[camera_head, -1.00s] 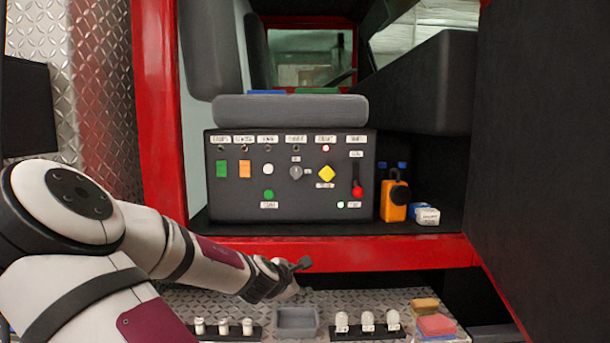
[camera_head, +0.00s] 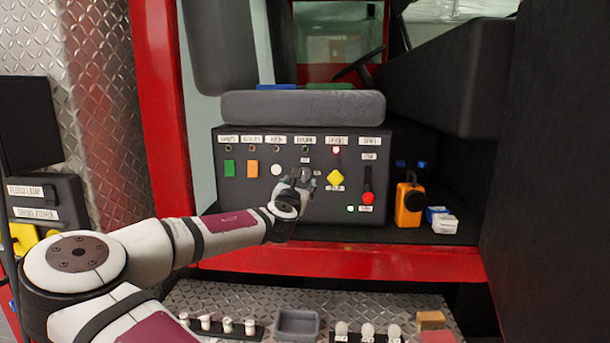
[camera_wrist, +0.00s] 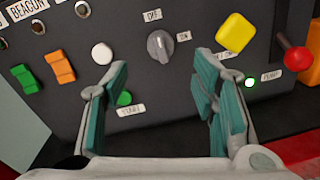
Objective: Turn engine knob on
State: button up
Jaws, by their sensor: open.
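The engine knob is a grey rotary knob (camera_wrist: 159,46) on the black control panel (camera_head: 235,202), with an OFF label above it and an ON label to its right. In the wrist view its pointer ridge stands roughly upright, towards OFF. My gripper (camera_wrist: 160,85) is open and empty, facing the panel, with its teal-padded fingers to the left and right below the knob. A gap remains between the fingers and the knob. In the head view my gripper (camera_head: 299,178) covers most of the knob and the green START button (camera_wrist: 124,98) below it.
A yellow diamond knob (camera_wrist: 235,33) is right of the knob. A white button (camera_wrist: 102,53) and orange and green switches lie left. A red-knobbed lever (camera_head: 368,197) is at the panel's right. An orange device (camera_head: 406,210) stands beside the panel.

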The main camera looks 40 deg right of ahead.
aim_at(304, 175)
jog(key=x, duration=0.9)
jog(key=shift+w+d, duration=0.15)
jog(key=shift+d, duration=0.1)
jog(key=c, duration=1.2)
